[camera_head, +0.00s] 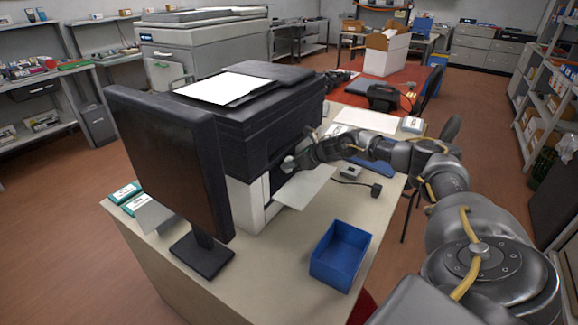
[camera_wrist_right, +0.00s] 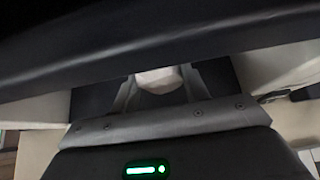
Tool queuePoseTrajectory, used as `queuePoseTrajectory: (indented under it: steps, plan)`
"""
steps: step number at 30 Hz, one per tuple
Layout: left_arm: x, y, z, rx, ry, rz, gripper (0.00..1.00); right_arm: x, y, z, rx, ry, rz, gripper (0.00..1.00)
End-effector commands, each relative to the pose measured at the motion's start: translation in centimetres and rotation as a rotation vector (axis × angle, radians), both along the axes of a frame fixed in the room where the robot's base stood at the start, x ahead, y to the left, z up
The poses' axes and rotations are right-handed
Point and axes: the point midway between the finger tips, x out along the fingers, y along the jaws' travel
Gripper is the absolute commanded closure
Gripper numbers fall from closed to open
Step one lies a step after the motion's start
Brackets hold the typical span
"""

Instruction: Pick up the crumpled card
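The crumpled card looks to be the small pale lump (camera_head: 288,163) at the front opening of the black and white printer (camera_head: 260,110). In the right wrist view a pale piece (camera_wrist_right: 158,80) shows between the two fingers, its far part cut off by a dark overhang. My right gripper (camera_head: 297,161) reaches into the printer front from the right, with its fingers on either side of this piece. I cannot tell whether they press on it. My left gripper is out of view.
A white output tray (camera_head: 304,187) juts out below my right gripper. A blue open bin (camera_head: 340,256) stands near the table's front edge. A monitor (camera_head: 170,160) stands in front of the printer at left. A small grey device with a cable (camera_head: 350,173) lies right of the tray.

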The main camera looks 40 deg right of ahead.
Motion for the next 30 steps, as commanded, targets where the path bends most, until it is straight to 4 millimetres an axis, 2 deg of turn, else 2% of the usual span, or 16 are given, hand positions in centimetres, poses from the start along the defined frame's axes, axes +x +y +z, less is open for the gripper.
queuePoseTrajectory:
  steps: [17, 22, 26, 30]
  plan:
    - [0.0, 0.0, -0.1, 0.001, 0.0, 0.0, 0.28, 0.0, 0.0, 0.2, 0.0, -0.001, 0.0, 0.78]
    - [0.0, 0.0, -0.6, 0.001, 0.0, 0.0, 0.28, 0.1, 0.0, 1.6, 0.0, -0.004, 0.001, 0.78]
    - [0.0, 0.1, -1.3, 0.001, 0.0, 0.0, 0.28, 0.1, -0.1, 3.6, -0.001, -0.006, -0.001, 0.78]
    - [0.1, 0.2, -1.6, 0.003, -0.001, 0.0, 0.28, -2.2, 0.9, 3.3, -0.002, 0.002, 0.003, 0.78]
